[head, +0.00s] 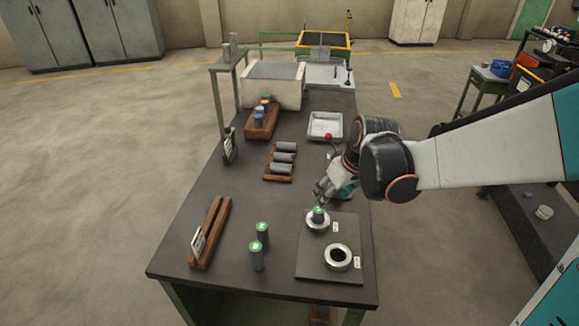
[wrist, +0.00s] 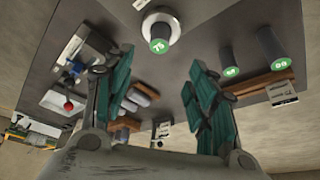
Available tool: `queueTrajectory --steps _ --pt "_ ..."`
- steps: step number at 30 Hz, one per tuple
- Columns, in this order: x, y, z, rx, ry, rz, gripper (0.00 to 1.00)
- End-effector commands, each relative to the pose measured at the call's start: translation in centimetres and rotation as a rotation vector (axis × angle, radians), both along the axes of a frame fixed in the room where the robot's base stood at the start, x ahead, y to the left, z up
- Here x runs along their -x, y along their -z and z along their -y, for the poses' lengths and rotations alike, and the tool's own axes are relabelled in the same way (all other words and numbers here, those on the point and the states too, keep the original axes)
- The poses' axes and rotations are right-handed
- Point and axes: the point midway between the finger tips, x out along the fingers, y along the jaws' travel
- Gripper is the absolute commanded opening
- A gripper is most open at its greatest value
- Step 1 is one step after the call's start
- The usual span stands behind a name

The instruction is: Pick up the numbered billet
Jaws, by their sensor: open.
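A dark billet with a green numbered top (head: 318,213) stands upright in a metal ring (head: 318,226) on a dark plate (head: 312,262). In the wrist view its numbered top (wrist: 159,46) shows beyond the gap between the fingers; the number is upside down and I cannot read it surely. Two more green-topped billets, the far one (head: 262,234) and the near one (head: 257,258), stand on the bare table left of the plate. My gripper (head: 322,194) is open and empty, just behind the ringed billet, apart from it. Its green finger pads (wrist: 160,72) are wide apart in the wrist view.
A second ring (head: 338,257) on the plate is empty. A slotted wooden rack (head: 218,228) stands at left. Grey billets lie on a wooden cradle (head: 268,176). Behind are a wooden block (head: 256,132) with coloured-top billets, a white tray (head: 325,118) and a white box (head: 262,92).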

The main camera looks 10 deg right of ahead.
Motion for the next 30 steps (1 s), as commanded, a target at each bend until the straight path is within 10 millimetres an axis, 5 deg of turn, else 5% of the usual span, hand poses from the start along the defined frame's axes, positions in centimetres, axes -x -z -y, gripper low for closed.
queueTrajectory --steps 12,23,30 --pt "-2.6 6.6 -0.8 0.0 -0.002 -0.001 0.52" --pt "-3.4 8.7 -1.1 0.001 -0.001 -0.001 0.52" --pt "-4.8 11.9 -1.4 -0.001 0.0 -0.001 0.52"
